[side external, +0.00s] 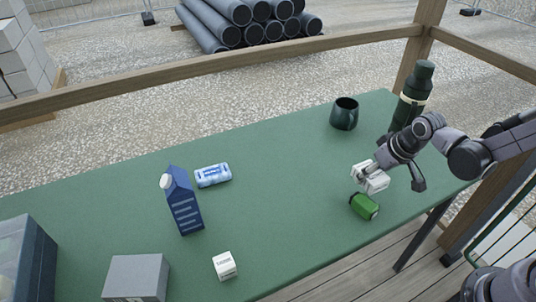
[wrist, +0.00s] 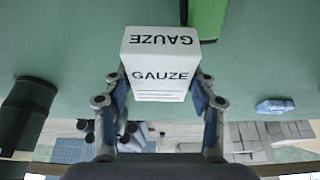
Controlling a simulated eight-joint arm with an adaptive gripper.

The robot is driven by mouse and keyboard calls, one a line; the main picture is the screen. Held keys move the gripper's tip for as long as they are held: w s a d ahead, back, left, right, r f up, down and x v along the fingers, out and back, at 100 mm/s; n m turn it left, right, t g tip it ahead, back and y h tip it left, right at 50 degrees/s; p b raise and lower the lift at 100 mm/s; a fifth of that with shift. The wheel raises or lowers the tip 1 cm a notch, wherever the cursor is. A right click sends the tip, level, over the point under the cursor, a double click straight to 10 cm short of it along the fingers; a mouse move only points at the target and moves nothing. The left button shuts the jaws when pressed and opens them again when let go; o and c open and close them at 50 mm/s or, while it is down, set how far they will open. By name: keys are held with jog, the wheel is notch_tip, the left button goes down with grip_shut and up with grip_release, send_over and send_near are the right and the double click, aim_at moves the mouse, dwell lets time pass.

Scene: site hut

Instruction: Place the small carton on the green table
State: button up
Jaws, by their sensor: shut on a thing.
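A small white carton marked GAUZE (wrist: 160,75) sits between the two fingers of my gripper (wrist: 162,98) in the wrist view. In the side view my gripper (side external: 367,176) is at the right part of the green table (side external: 275,185), with the white carton (side external: 376,184) partly hidden by the fingers. Another small white box (side external: 224,265) stands at the table's front edge.
A dark mug (side external: 344,114) and a tall dark green bottle (side external: 412,95) stand behind my gripper. A blue drink carton (side external: 182,201), a blue-white pack (side external: 213,175), a grey box (side external: 135,278) and a clear bin (side external: 24,258) are to the left. The middle of the table is clear.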

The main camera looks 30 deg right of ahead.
jog(key=shift+d, duration=3.15)
jog(key=shift+w+a+m, duration=0.3)
jog(key=shift+w+a, duration=0.05)
jog(key=shift+w, duration=0.1)
jog(key=w+a+m+g, duration=0.2)
jog(key=a, duration=0.1)
jog(key=w+a+m+g, duration=0.2)
jog(key=w+a+m, duration=0.1)
jog(key=shift+w+a+r, duration=0.1)
jog(key=shift+w+a, duration=0.05)
jog(key=w+a+m+g+y, duration=0.1)
jog(key=w+a+m+y, duration=0.1)
jog(key=a+m, duration=0.1)
jog(key=w+a+r+m+g, duration=0.1)
jog(key=shift+a+m+g+y, duration=0.2)
jog(key=shift+m+g+y, duration=0.1)
jog(key=shift+y, duration=0.1)
jog(key=w+a+r+m+t+y, duration=0.1)
jog(key=w+a+r+m+y, duration=0.25)
jog(key=a+y, duration=0.2)
jog(key=w+a+r+m+t+y, duration=0.1)
jog(key=w+a+r+m+y, duration=0.1)
jog(key=a+m+y, duration=0.4)
jog(key=n, duration=0.2)
send_over(248, 188)
jog(key=shift+h, duration=0.45)
notch_tip(248, 188, down, 7)
jog(key=shift+r, duration=0.1)
jog(key=shift+f, duration=1.95)
jog(key=shift+f, duration=0.15)
